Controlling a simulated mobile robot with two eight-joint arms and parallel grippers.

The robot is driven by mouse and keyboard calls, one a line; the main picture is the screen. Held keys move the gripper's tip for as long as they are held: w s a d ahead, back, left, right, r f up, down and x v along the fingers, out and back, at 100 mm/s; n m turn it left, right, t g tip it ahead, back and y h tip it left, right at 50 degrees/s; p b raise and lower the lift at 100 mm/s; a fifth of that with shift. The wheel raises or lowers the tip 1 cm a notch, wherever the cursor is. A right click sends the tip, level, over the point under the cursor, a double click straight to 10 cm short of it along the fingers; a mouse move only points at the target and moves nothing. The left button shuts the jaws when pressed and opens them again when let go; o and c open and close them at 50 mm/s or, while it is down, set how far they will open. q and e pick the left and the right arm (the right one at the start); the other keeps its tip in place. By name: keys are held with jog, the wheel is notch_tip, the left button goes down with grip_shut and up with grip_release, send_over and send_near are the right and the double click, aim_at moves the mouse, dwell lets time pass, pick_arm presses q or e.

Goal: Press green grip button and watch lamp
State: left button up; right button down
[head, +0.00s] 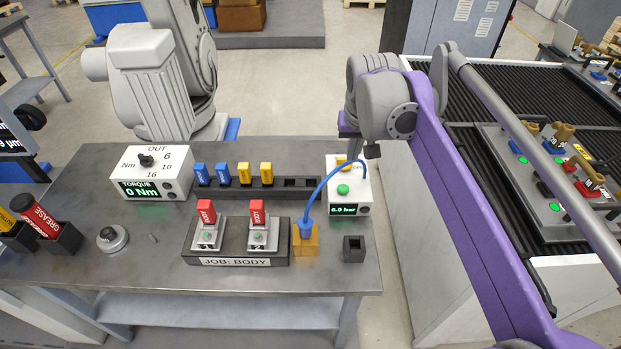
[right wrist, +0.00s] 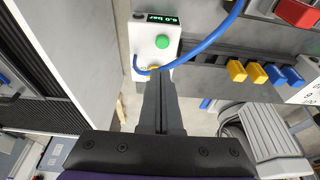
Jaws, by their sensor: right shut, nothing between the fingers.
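The green button (head: 343,189) sits on top of a white box (head: 335,209) whose display reads about 6.0 bar. The button also shows in the right wrist view (right wrist: 162,42). My right gripper (right wrist: 158,76) is shut and empty, its fingertips at the far end of the box, apart from the button. In the head view the gripper (head: 348,149) is small and partly hidden by its own arm. I cannot tell whether the tips touch the box. Small green spots, perhaps lamps, show on two white fixtures (head: 207,236) on the JOB: BODY tray (head: 281,259). My left gripper is not in view.
A blue hose (head: 322,187) arches from the box to a yellow block (head: 305,246). Behind the tray, a dark rack (head: 310,191) holds blue and yellow pieces. A torque box (head: 151,172) stands left. A conveyor (head: 474,142) with another tray lies right.

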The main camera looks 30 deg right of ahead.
aim_at(343, 187)
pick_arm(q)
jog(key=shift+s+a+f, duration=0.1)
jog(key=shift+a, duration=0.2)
pick_arm(e)
jog(key=shift+w+r, duration=0.15)
jog(key=shift+w, duration=0.4)
jog(key=x, duration=1.3)
jog(key=shift+s+a+b, duration=0.3)
jog(key=shift+s+b, duration=0.05)
jog(key=shift+s, duration=0.1)
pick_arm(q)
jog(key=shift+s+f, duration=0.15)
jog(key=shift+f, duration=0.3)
pick_arm(e)
jog(key=shift+f, duration=0.6)
